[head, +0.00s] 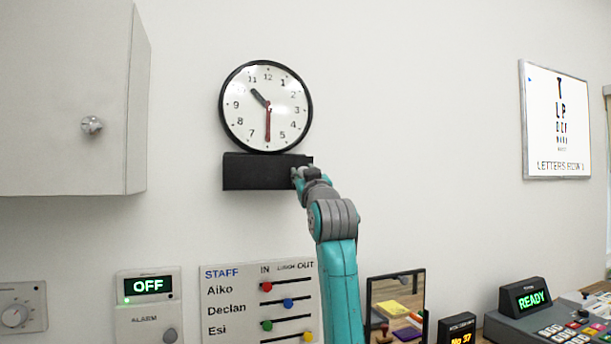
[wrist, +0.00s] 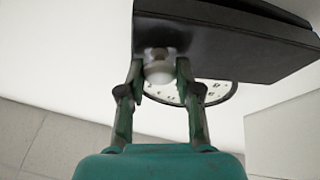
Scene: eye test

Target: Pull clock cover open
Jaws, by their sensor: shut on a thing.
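A round wall clock (head: 245,97) with a black rim and white face hangs on the wall. A black box-like piece (head: 250,172) sits right below it; I cannot tell whether this is the clock cover. In the wrist view the black piece (wrist: 235,45) fills the top, with part of the clock face (wrist: 215,92) showing beyond it. A pale rounded knob (wrist: 159,73) shows at the black piece. My gripper (wrist: 159,78) is shut on the knob, a finger on each side. In the head view my gripper (head: 302,175) is at the black piece's right end, hiding the knob.
A white cabinet (head: 70,95) with a round knob is at the left. An alarm panel (head: 149,310) reading OFF and a staff board (head: 235,305) are below the clock. An eye chart (head: 556,120) hangs at the right.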

